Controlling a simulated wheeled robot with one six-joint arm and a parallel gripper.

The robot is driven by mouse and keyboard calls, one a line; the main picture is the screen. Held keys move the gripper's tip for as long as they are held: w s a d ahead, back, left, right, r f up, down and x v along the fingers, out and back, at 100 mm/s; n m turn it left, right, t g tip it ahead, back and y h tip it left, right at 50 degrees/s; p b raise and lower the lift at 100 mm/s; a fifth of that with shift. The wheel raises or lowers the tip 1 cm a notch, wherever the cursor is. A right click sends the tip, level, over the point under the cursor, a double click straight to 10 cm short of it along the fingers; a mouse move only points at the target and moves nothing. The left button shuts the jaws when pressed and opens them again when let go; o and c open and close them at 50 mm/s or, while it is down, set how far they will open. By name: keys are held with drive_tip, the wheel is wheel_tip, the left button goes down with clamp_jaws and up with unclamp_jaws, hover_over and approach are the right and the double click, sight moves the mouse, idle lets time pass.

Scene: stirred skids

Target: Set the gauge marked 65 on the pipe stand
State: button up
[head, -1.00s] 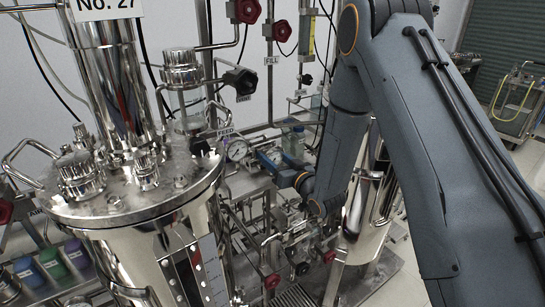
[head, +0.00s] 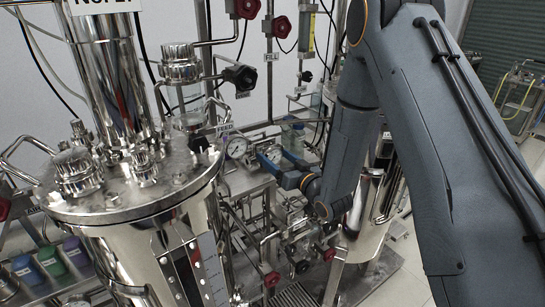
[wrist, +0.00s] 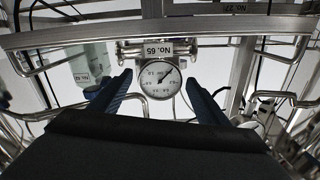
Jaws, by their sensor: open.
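In the wrist view a round white-faced dial gauge (wrist: 159,78) hangs under a small plate marked No. 65 (wrist: 158,48). My gripper (wrist: 157,84) is open, with one dark blue finger on each side of the gauge and gaps to both. In the head view my gripper (head: 273,164) points left at the gauge (head: 275,154) amid the piping. A second gauge (head: 236,148) sits left of it. I cannot pick out the pipe stand with certainty in either view.
A metal rail (wrist: 215,27) crosses above the gauge. A pale bottle marked No. 52 (wrist: 91,66) stands left of my fingers. Bent pipes flank both sides. In the head view a large steel vessel (head: 150,240) stands left, and a bottle (head: 293,138) stands behind my gripper.

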drive_tip(key=s+d+f+m+g+h+b, duration=0.1)
drive_tip(key=s+d+f+g+h, duration=0.2)
drive_tip(key=s+d, duration=0.4)
drive_tip(key=s+d+f+m+g+h+b, duration=0.1)
drive_tip(key=s+d+g+h, duration=0.3)
drive_tip(key=d, duration=0.5)
drive_tip(key=s+d+r+m+g+h, duration=0.1)
drive_tip(key=s+g, duration=0.2)
drive_tip(key=s, duration=0.7)
drive_tip(key=s+d+m+g+h, duration=0.1)
drive_tip(key=s+g+h, duration=0.1)
drive_tip(key=s, duration=0.8)
drive_tip(key=shift+d+r+m+g, duration=0.3)
drive_tip(key=shift+r+g, duration=0.1)
drive_tip(key=shift+g, duration=0.5)
